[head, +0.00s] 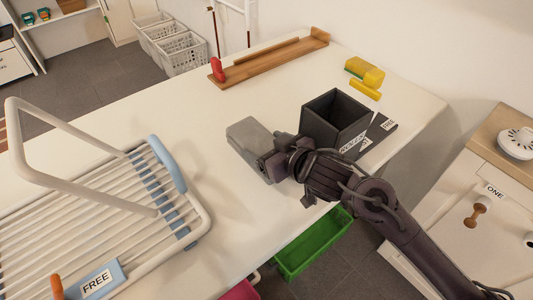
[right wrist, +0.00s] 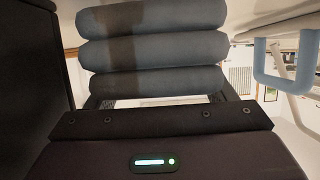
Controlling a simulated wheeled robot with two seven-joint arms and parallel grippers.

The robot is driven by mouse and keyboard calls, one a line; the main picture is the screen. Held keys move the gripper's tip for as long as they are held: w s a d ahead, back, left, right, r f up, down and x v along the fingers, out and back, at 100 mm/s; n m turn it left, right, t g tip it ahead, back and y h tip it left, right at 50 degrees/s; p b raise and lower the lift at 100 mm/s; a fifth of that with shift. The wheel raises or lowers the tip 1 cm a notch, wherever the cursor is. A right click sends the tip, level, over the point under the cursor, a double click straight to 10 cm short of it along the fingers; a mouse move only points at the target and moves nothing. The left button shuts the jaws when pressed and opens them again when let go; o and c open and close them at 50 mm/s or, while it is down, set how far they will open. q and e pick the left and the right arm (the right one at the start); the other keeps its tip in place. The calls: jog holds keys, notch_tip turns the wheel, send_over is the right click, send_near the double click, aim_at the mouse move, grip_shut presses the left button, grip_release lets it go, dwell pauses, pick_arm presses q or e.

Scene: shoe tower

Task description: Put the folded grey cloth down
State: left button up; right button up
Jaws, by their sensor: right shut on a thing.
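The folded grey cloth (head: 247,133) is at the end of my right gripper (head: 270,158), over the white table just left of the black box. The gripper is shut on it. In the right wrist view the cloth (right wrist: 150,50) fills the upper middle as stacked rounded folds, beyond the gripper's dark body. I cannot tell from these views whether its underside touches the table. My left gripper is not in view.
The open black box (head: 318,127) stands right beside the gripper, with dark labelled plates by it. A white rack (head: 205,228) labelled FREE is at left.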

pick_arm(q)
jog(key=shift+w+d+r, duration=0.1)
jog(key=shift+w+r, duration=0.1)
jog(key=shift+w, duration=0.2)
pick_arm(e)
jog(key=shift+f, duration=0.85)
jog(key=shift+f, duration=0.15)
jog(key=o, duration=1.1)
jog(key=shift+c, duration=0.2)
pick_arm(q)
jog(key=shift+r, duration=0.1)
